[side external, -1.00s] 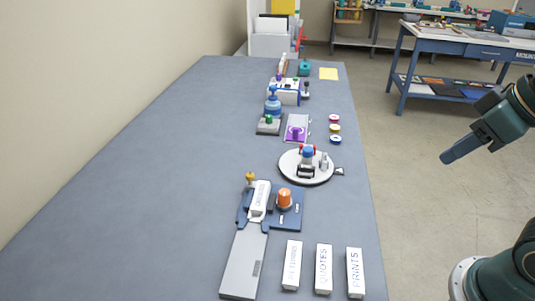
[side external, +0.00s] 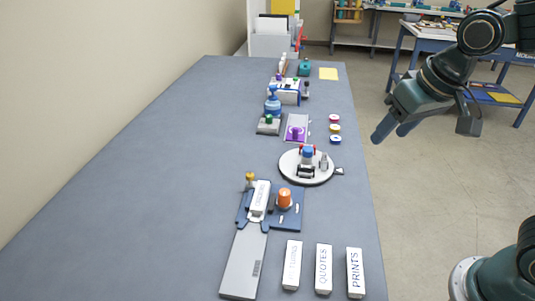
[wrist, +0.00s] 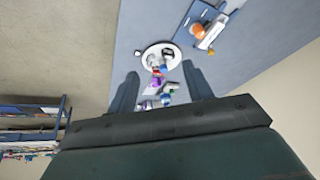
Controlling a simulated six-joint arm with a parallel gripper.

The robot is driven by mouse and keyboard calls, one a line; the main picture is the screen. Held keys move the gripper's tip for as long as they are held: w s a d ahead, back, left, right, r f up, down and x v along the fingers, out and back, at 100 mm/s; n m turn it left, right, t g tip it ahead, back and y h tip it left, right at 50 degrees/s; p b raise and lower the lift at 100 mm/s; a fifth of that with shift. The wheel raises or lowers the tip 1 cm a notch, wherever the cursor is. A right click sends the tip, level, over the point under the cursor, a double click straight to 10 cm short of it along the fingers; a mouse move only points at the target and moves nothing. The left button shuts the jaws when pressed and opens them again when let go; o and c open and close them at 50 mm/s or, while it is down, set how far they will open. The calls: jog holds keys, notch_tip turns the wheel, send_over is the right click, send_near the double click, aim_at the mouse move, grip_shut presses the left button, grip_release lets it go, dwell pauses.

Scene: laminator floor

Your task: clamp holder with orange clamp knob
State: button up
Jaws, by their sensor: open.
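The orange clamp knob (side external: 284,197) stands on a blue clamp base plate (side external: 294,222) at the near part of the bench. The white labelled holder (side external: 259,199) sits beside the knob, to its left, between blue jaws at the head of a long grey rail (side external: 243,265). I cannot tell whether the clamp grips it. In the wrist view, the orange knob (wrist: 197,30) and the white holder (wrist: 213,35) show at the upper right. My gripper (side external: 390,132) is open and empty in the air, right of the bench edge. It also shows in the wrist view (wrist: 160,85), its two fingers apart.
White blocks lettered QUOTES (side external: 324,268) and PRINTS (side external: 355,272), plus another (side external: 292,265), lie at the near right. A round white turntable (side external: 290,167) carries small parts. Several fixtures stand farther back. The bench's left side (side external: 140,180) is clear.

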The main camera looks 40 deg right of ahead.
jog(key=w+a+f+m, duration=0.1)
jog(key=w+a+f, duration=0.3)
jog(key=w+a, duration=0.25)
jog(key=m+h, duration=0.1)
jog(key=h, duration=0.1)
send_near(285, 192)
notch_tip(285, 192, up, 3)
jog(key=shift+s+a+r, duration=0.1)
jog(key=shift+s+r, duration=0.15)
jog(key=shift+s, duration=0.15)
jog(key=shift+s+a+x, duration=0.1)
jog(key=shift+a+x, duration=0.05)
jog(key=shift+x, duration=3.3)
jog(key=shift+s+a+x, duration=0.1)
jog(key=shift+s+x, duration=0.05)
jog(key=shift+x, duration=3.35)
jog(key=shift+f, duration=0.15)
jog(key=c, duration=1)
